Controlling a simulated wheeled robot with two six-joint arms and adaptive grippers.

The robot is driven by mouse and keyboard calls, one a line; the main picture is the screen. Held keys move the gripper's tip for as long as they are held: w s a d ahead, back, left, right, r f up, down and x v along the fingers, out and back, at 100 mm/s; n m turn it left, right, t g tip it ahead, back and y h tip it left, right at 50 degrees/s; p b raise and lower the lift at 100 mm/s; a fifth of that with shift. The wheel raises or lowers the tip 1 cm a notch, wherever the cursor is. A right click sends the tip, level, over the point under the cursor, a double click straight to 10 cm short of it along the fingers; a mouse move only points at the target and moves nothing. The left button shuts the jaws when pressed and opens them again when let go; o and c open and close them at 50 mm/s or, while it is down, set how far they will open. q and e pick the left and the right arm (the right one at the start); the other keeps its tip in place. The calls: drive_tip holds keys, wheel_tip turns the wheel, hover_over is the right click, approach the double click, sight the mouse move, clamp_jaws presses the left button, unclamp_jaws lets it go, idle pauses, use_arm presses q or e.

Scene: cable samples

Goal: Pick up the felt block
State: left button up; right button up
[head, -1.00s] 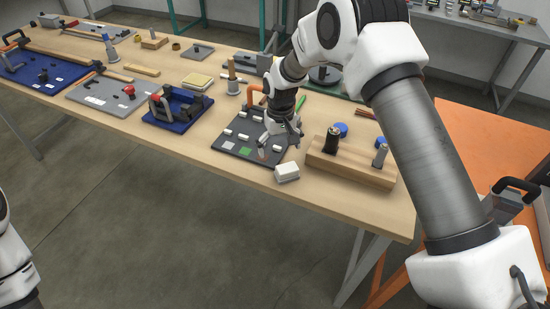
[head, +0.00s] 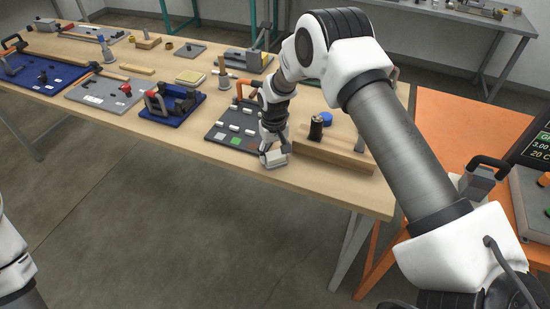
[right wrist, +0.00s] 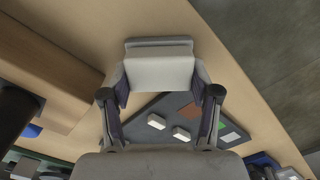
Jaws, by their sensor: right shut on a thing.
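The felt block (head: 275,160) is a small pale block with a grey layer on one side. It is at the front edge area of the wooden table, beside the dark sample board. My right gripper (head: 272,154) reaches down over it and is shut on it. In the right wrist view, the felt block (right wrist: 159,70) sits between the two fingers of the gripper (right wrist: 160,92). Whether it touches the table cannot be told. At the left edge of the head view a part of my left arm shows, but its gripper is out of view.
The dark board (head: 232,138) with white pieces and a green patch lies left of the block. A wooden holder (head: 335,156) with a dark-handled tool stands to the right. A blue tray (head: 172,112) is farther left. The table's front edge is close.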

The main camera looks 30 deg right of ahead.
drive_tip(key=shift+r+b, duration=0.35)
drive_tip(key=shift+b, duration=0.05)
wheel_tip(320, 180, up, 2)
drive_tip(key=shift+w+r+b, duration=0.1)
drive_tip(key=shift+b, duration=0.4)
drive_tip(key=s+a+r+b, duration=0.2)
drive_tip(key=s+a, duration=0.4)
drive_tip(key=s, duration=0.8)
drive_tip(key=shift+s+a+b, duration=0.35)
drive_tip(key=shift+b, duration=0.45)
